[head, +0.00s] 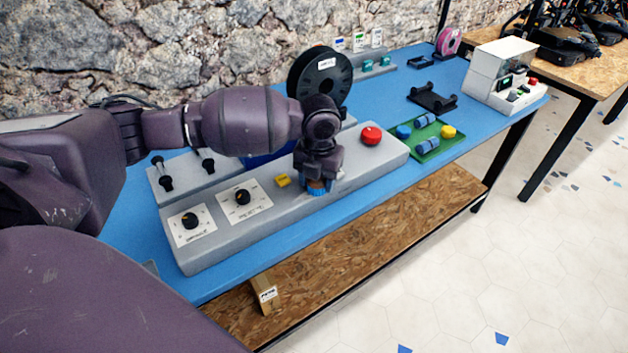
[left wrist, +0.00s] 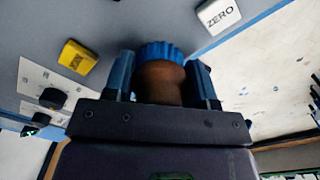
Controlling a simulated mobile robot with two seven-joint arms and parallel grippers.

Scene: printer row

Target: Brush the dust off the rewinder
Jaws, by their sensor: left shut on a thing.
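The rewinder (head: 225,232) appears to be the long grey console on the blue table, with two black dials, a yellow button and a red button; a black spool (head: 320,77) stands behind it. My left gripper (head: 318,178) points down over the middle of the console's front part. It is shut on a brush with a brown handle and blue bristles (head: 316,190). In the left wrist view, the brush (left wrist: 160,80) sits between the two fingers, with the console behind it. I cannot tell whether the bristles touch the surface. No dust is clearly visible. My right gripper is not in view.
A green tray (head: 447,144) with blue and yellow pieces lies right of the console. A black holder (head: 432,99) and a white machine (head: 500,75) stand further right. A ZERO label (left wrist: 218,14) is close to the brush. The blue table's front edge runs just before the console.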

